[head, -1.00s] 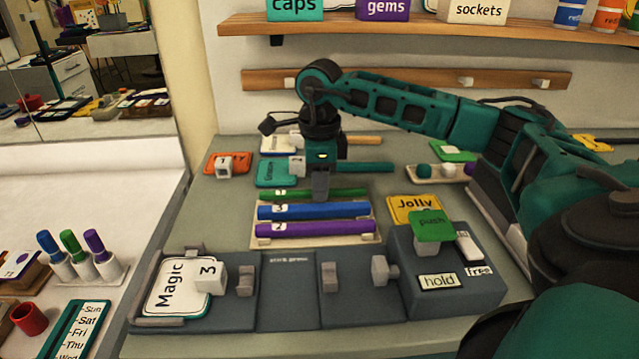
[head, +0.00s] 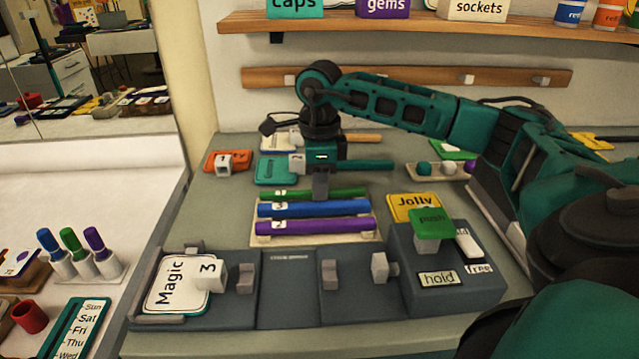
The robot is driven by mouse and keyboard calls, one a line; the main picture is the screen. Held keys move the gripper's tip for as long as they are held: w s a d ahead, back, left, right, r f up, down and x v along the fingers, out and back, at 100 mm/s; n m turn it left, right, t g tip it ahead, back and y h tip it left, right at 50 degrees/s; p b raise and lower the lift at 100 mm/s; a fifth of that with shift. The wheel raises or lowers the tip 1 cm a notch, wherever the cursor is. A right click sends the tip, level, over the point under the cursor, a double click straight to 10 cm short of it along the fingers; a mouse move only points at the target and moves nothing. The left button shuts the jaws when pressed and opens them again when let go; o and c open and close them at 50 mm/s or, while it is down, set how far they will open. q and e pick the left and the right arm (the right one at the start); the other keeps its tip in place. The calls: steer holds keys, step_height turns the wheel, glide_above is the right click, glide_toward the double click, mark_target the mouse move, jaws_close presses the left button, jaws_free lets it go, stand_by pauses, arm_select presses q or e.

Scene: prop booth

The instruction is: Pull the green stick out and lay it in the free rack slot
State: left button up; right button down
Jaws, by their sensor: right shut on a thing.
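The green stick (head: 347,193) lies in the farthest slot of the pale rack (head: 262,240), with a small white number tag near its left end. A blue stick (head: 330,209) and a purple stick (head: 320,227) lie in the nearer slots, parallel to it. My right gripper (head: 320,194) points straight down over the rack and is shut on the green stick near its middle. The fingers hide part of the stick. My left gripper is not in view.
A dark grey fixture (head: 288,300) with grey blocks and a Magic card (head: 178,285) stands in front of the rack. A box with a green push button (head: 432,224) is at its right. Teal (head: 275,172) and orange cards lie behind. A shelf (head: 420,30) hangs above.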

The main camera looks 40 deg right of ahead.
steer(key=c, duration=1)
jaws_free()
steer(key=shift+c, duration=0.2)
steer(key=c, duration=0.3)
